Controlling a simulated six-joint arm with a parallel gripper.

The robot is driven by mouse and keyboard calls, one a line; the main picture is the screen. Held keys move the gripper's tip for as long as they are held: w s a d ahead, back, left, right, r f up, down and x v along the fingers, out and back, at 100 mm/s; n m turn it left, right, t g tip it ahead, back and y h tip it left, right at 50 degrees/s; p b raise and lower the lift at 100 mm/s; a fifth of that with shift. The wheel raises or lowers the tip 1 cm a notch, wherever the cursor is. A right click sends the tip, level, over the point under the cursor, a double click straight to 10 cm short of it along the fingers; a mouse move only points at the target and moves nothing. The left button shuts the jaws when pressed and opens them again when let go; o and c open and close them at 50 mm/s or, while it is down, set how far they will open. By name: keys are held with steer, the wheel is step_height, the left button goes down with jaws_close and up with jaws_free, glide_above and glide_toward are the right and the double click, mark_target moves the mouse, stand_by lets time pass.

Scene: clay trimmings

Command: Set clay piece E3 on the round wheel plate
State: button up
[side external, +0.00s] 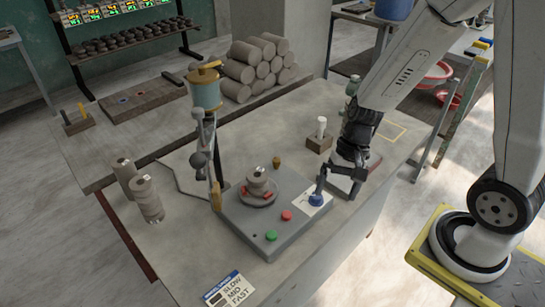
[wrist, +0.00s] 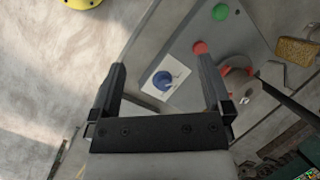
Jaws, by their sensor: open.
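The round wheel plate (side external: 257,204) sits on a grey machine base (side external: 240,222). A grey-brown clay piece (side external: 258,183) with a pale top stands on it, with small red parts around it. Two more clay pieces stand at the table's left, one tall (side external: 147,200) and one behind it (side external: 124,174). No label is legible, so I cannot tell which is E3. My gripper (side external: 337,192) is open and empty above the right side of the base, right of the plate. In the wrist view, a blue knob (wrist: 163,82) on a white card shows between its fingers (wrist: 160,70).
Red (side external: 287,215) and green (side external: 270,235) buttons are at the base's front. A wooden block with a white-topped item (side external: 320,138) stands behind. Clay logs (side external: 258,67) are stacked at the back.

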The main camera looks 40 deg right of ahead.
steer(key=r+n+t+h, duration=0.1)
steer(key=n, duration=0.2)
steer(key=w+d+r+n+t+h, duration=0.1)
steer(key=r+n, duration=0.1)
steer(key=d+r+n+t+h, duration=0.1)
steer(key=n+h, duration=0.1)
steer(key=n, duration=0.1)
steer(key=shift+w+d+r+n, duration=0.15)
steer(key=shift+w+r+n, duration=0.05)
steer(key=shift+w+n, duration=0.15)
